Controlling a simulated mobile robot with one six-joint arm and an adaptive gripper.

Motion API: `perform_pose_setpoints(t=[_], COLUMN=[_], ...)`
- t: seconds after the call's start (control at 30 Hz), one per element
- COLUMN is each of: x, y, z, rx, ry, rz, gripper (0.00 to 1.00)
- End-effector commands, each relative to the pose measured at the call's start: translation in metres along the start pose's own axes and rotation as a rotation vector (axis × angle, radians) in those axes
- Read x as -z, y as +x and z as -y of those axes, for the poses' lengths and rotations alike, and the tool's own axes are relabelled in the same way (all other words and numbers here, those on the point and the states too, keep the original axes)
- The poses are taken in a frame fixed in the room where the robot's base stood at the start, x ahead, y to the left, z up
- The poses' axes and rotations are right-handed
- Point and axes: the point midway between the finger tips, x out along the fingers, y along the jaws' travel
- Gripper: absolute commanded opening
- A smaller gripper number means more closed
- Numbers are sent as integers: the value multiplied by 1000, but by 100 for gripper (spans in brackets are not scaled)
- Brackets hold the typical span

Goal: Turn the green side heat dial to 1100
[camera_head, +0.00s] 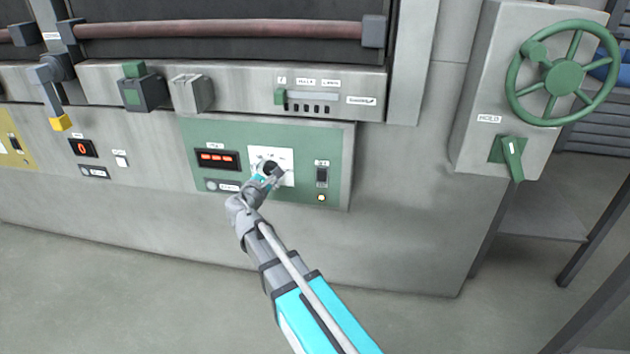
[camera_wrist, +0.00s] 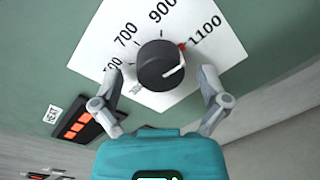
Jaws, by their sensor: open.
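The heat dial is a black round knob (camera_wrist: 158,64) on a white scale plate (camera_wrist: 215,62) marked 700, 900 and 1100, with a partly hidden number at the left. A red mark sits beside 1100. A white line on the knob's face lies toward its right side, seemingly a little below the 1100 mark. My gripper (camera_wrist: 161,76) is open, with one finger on each side of the knob and visible gaps to it. In the head view my gripper (camera_head: 264,174) is in front of the plate (camera_head: 286,158) on the green panel (camera_head: 335,150) and partly covers the dial.
A red-lit display (camera_head: 217,159) is left of the dial; its digits are unreadable. A black switch (camera_head: 322,176) and a small lit lamp (camera_head: 321,197) are at its right. A green handwheel (camera_head: 560,78) and green lever (camera_head: 512,158) stand farther right. The floor in front is clear.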

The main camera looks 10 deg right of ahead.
Motion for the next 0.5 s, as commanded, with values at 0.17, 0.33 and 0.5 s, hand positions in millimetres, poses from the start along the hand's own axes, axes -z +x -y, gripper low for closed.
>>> perform_pose_setpoints(t=[0.17,0.33,0.5], x=[1,1,1], y=[0,0,0], z=[0,0,1], rx=[-2,-4,-5], ry=[-123,-243,-361], rz=[9,17,25], gripper=[94,94,94])
